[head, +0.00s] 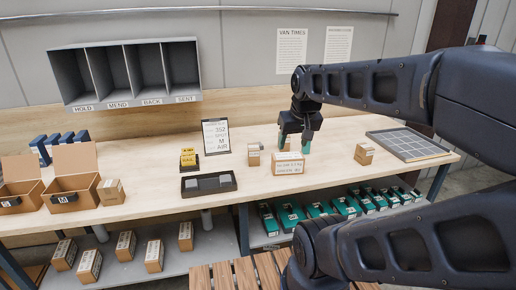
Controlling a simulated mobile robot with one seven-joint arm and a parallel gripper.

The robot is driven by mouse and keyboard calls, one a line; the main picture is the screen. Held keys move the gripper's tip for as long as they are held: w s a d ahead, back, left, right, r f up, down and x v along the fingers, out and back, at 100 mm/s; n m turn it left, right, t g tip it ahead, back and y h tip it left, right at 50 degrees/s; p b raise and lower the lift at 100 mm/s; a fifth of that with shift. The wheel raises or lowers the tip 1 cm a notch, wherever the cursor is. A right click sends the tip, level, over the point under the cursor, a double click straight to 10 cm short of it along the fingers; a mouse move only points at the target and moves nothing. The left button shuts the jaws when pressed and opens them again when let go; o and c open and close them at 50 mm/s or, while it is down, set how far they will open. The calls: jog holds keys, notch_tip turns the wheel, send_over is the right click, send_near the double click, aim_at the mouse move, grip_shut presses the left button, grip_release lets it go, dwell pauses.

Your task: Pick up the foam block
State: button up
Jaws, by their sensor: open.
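No object is clearly recognisable as the foam block. Two grey pieces (208,184) in a black tray (209,193) on the bench could be foam, but I cannot tell. My gripper (295,143) is open, pointing down over the bench, right of that tray. I see nothing held between the fingers.
Small cartons stand left (253,159) and right (364,154) of my gripper. A gridded grey tray (407,144) is at the bench's right. A sign (216,135) and yellow item (188,158) stand behind the black tray. Open boxes (74,188) are at left, cubbies (126,73) above.

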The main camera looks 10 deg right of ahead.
jog(key=o, duration=0.4)
jog(key=shift+w, duration=0.1)
jog(key=w+r+n+g+h, duration=0.2)
jog(key=w+n, duration=0.8)
jog(key=w, duration=2.1)
jog(key=w+f+n+g+h, duration=0.25)
jog(key=w+f+n, duration=0.65)
jog(key=w+f, duration=1.6)
jog(key=shift+w+x, duration=0.3)
jog(key=shift+x, duration=1.05)
jog(key=shift+w+x, duration=0.3)
jog(key=shift+x, duration=1.05)
jog(key=shift+w+x, duration=0.3)
jog(key=shift+x, duration=1.05)
